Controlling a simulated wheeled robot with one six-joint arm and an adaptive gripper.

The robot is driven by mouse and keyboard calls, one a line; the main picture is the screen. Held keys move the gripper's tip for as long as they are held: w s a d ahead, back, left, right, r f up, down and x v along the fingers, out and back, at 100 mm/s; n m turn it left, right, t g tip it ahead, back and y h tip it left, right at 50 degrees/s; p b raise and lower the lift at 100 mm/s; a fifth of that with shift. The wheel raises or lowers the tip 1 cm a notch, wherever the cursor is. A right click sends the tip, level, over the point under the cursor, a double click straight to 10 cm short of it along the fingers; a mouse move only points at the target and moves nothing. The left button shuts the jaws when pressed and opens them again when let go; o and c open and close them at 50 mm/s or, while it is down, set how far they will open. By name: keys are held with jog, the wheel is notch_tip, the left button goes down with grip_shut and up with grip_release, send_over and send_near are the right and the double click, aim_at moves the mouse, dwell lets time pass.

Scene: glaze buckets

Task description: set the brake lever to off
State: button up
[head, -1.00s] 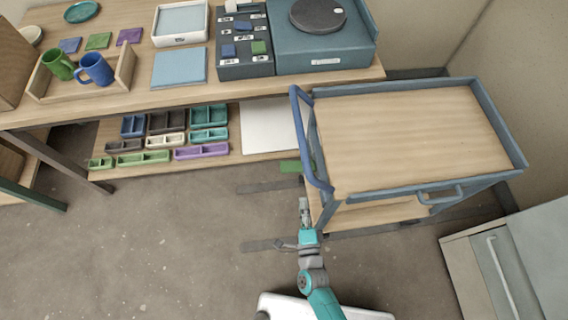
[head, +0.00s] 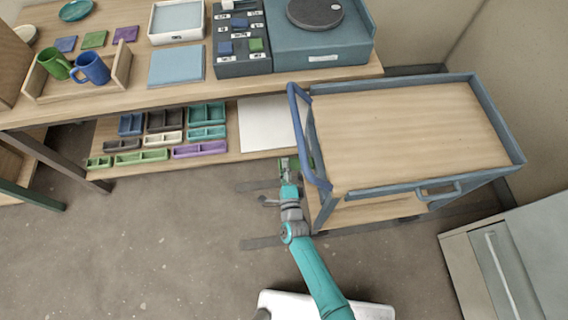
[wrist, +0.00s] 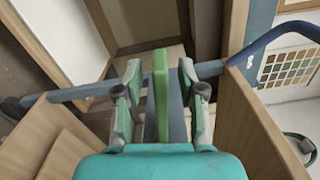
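The brake lever is a green bar (wrist: 160,90) at the left side of the trolley. In the wrist view it stands upright in the middle, between my two fingers. In the head view its green end (head: 308,162) shows beside the blue handle, partly hidden by my gripper. My gripper (head: 288,164) is low at the trolley's left side. Its fingers (wrist: 160,98) are open, one on each side of the lever, with a narrow gap left and right. I cannot see any lettering that marks on or off.
The trolley (head: 420,82) has a bare wooden top and a curved blue handle (head: 297,125) close to my gripper. A workbench (head: 130,108) stands behind, with small bins on its lower shelf. A grey cabinet (head: 500,262) is at the right. The floor at left is clear.

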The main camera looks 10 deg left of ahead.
jog(key=shift+w+a, duration=0.1)
jog(key=shift+w, duration=0.5)
grip_shut()
